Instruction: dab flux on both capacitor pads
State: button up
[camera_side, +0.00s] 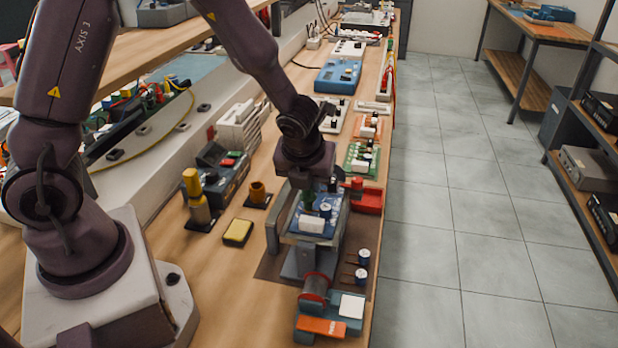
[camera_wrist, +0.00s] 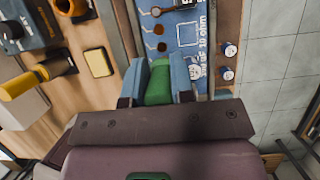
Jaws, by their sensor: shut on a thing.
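My gripper (camera_wrist: 161,84) is shut on a green flux pen (camera_wrist: 158,88), its blue fingers on either side. In the side view, my gripper (camera_side: 310,194) points down over the blue circuit board (camera_side: 298,226), with the green pen (camera_side: 307,201) below the wrist. In the wrist view, the board (camera_wrist: 188,14) shows several copper-coloured pads, one (camera_wrist: 161,47) just beyond the pen. I cannot tell which are the capacitor pads, or whether the hidden pen tip touches the board. The board is held in a grey vise (camera_side: 296,264).
A yellow sponge (camera_side: 237,232), a brown cup (camera_side: 258,192) and a yellow-handled tool (camera_side: 197,196) in a stand lie left. A teal tray (camera_side: 346,325) stands at the near end. The bench's right edge is close.

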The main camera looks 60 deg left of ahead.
jog(key=shift+r, duration=2.3)
